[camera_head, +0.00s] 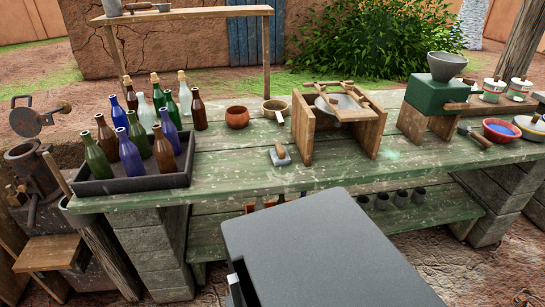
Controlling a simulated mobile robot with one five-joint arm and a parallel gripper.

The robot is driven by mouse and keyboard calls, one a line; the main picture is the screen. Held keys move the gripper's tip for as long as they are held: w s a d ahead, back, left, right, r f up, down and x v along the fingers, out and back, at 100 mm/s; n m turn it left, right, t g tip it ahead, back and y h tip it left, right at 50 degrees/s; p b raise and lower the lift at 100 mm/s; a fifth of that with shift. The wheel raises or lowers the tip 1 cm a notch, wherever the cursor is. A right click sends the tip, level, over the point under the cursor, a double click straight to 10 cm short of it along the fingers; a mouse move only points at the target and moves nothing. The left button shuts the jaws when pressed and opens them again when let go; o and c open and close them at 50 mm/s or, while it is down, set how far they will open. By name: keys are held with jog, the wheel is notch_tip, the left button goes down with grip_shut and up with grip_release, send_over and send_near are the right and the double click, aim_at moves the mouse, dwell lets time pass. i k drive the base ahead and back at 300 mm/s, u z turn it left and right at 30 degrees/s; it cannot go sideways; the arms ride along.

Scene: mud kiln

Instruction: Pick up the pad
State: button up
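What looks like the pad (283,161) is a small grey-blue block with a rounded wooden grip on top. It lies on the green plank table near the middle, close to the front edge, left of a wooden stand. Nothing covers it. My gripper is not seen. A large dark grey flat-topped part of my body fills the bottom middle, in front of the table.
The worn green table (230,178) carries a tray of bottles (135,182) at left. A brown bowl (237,117), a wooden cup (275,110) and the wooden stand (303,125) surround the pad. A green grinder (437,95) stands right. Table space left of the pad is clear.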

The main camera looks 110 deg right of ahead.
aim_at(279, 155)
jog(key=z, duration=2.75)
jog(key=k, duration=0.25)
jog(key=z, duration=1.15)
